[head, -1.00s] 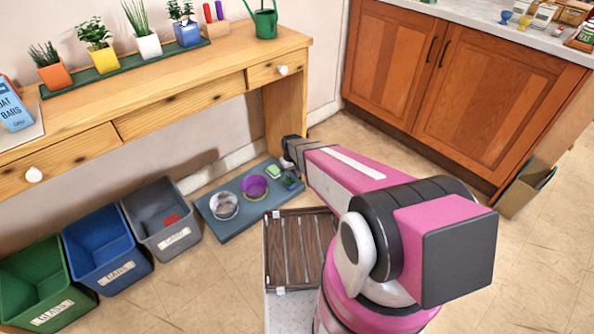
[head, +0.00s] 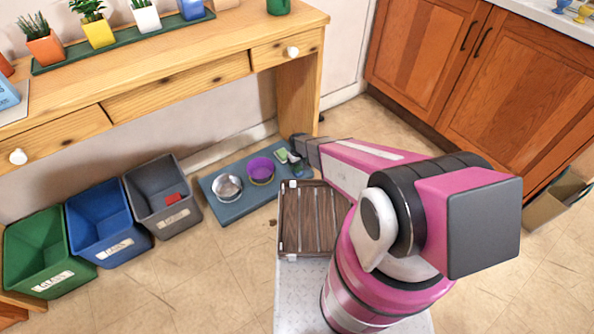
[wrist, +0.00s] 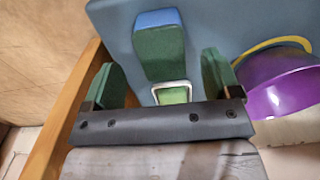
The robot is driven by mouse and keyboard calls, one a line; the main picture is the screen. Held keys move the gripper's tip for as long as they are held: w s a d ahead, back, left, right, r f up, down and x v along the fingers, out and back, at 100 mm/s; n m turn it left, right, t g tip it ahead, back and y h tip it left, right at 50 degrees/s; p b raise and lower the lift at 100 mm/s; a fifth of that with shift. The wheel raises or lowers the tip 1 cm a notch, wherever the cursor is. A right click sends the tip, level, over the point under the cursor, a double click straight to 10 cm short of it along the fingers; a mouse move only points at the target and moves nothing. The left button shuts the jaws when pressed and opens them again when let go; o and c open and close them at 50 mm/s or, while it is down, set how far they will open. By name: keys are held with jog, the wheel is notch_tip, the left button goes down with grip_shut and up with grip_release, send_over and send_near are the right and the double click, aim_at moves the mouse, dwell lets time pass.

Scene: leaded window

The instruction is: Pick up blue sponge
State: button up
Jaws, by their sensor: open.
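In the wrist view a block with a blue end and a dark green face (wrist: 158,50), which looks like the blue sponge, lies on the blue-grey mat (wrist: 115,18). It sits ahead of and between the fingers of my gripper (wrist: 160,82). My gripper is open, a dark green finger on each side, with clear space to the block. In the head view my gripper (head: 297,167) is low over the mat's right end (head: 235,207); the sponge cannot be made out there.
A white-rimmed light green item (wrist: 173,94) lies close between the fingers. A purple bowl (wrist: 285,92) is just right of the right finger. A metal bowl (head: 227,187) is farther left. Bins stand left, including a grey one (head: 160,205). A wooden desk (head: 170,65) stands above.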

aim_at(297, 167)
jog(key=f, duration=0.5)
jog(key=shift+w+a+f, duration=0.25)
jog(key=shift+f, duration=0.05)
jog(key=c, duration=1)
